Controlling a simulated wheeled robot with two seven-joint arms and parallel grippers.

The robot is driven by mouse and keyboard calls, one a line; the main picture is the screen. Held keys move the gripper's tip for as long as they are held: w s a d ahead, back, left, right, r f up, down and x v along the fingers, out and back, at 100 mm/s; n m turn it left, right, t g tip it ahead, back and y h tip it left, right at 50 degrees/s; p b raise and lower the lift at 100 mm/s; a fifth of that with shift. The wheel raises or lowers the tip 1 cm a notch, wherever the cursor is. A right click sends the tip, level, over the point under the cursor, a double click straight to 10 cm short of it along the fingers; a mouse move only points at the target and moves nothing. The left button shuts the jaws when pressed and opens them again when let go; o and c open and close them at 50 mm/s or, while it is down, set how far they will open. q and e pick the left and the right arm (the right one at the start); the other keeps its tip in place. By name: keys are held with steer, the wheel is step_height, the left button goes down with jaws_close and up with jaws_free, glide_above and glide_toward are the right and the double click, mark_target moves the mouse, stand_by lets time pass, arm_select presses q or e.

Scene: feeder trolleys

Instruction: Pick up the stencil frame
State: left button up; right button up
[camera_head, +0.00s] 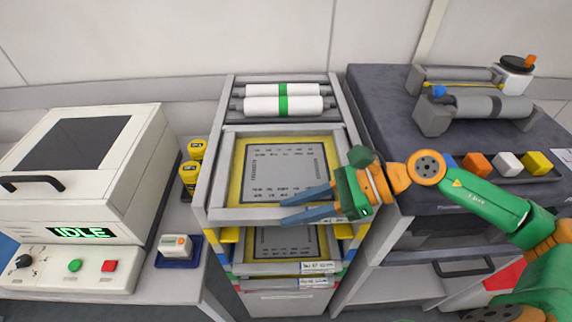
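The uppermost stencil frame (226,172), with a light grey rim, yellow border and grey perforated plate, lies flat near the top of the middle trolley. More frames sit in slots below it; one grey plate (285,242) partly shows. My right gripper (283,210) reaches in from the right over the front right part of the top frame. Its two blue fingers point left and are apart, with nothing seen held between them. Whether they touch the frame cannot be told. The fingers cover part of the plate and front rim. My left gripper is out of view.
White rolls with green bands (283,105) lie behind the frame on the trolley (212,180). A white machine reading IDLE (70,190) and yellow jars (190,175) stand left. A dark bench (390,120) with roller units and colored blocks (508,162) stands right, under my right arm.

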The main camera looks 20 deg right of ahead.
jaws_close()
stand_by(1.1)
